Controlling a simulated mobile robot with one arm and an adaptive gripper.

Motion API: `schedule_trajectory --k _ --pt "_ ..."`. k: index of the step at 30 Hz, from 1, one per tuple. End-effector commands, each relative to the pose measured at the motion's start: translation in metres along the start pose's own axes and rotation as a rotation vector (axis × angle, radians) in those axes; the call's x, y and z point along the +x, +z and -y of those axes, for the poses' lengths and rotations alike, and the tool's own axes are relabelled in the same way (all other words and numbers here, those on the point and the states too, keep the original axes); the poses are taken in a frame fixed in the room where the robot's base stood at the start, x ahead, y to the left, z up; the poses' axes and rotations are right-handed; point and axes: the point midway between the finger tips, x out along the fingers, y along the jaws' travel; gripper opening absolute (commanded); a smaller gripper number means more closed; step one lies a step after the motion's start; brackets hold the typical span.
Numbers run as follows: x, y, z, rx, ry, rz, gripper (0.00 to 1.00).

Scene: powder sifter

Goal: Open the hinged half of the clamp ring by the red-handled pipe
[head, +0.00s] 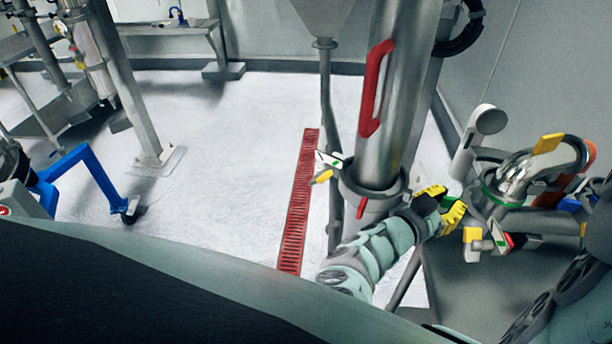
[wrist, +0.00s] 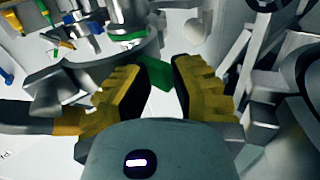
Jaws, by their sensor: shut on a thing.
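The steel pipe (head: 397,110) with the red handle (head: 375,88) stands upright right of centre in the head view. The grey clamp ring (head: 352,188) sits around its lower end; a curved grey band, apparently this ring, shows in the wrist view (wrist: 88,72). My gripper (head: 447,203) is at the right side of the ring, its yellow fingers close together. In the wrist view my gripper (wrist: 160,78) has a green tab (wrist: 154,73) between its fingertips, beside the band. How the tab joins the ring is partly hidden by the fingers.
A bent steel pipe (head: 520,172) with yellow- and red-handled parts stands close on the right. A yellow-ended fitting (head: 322,176) sticks out left of the ring. A red floor grate (head: 299,210) runs left of the pipe.

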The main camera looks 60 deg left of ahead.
Motion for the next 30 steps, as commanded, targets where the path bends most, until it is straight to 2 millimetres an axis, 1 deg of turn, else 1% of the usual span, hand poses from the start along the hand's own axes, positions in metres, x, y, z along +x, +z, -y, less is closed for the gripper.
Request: schedule_trajectory --k 1,12,13,16,17,25,28,30 --pt "0.002 0.007 0.003 0.007 -0.011 0.023 0.00" --pt "0.003 0.008 0.001 0.009 -0.005 0.023 0.00" --pt "0.003 0.008 0.001 0.009 -0.005 0.024 0.28" --pt "0.003 0.007 0.000 0.009 -0.004 0.022 0.39" --pt "0.003 0.007 0.000 0.008 -0.003 0.021 0.40" --pt "0.002 0.003 0.000 0.005 0.000 0.011 0.40" --pt "-0.007 0.003 0.000 0.005 0.001 0.010 0.40" --pt "-0.019 0.004 0.000 0.005 -0.001 0.015 0.40"
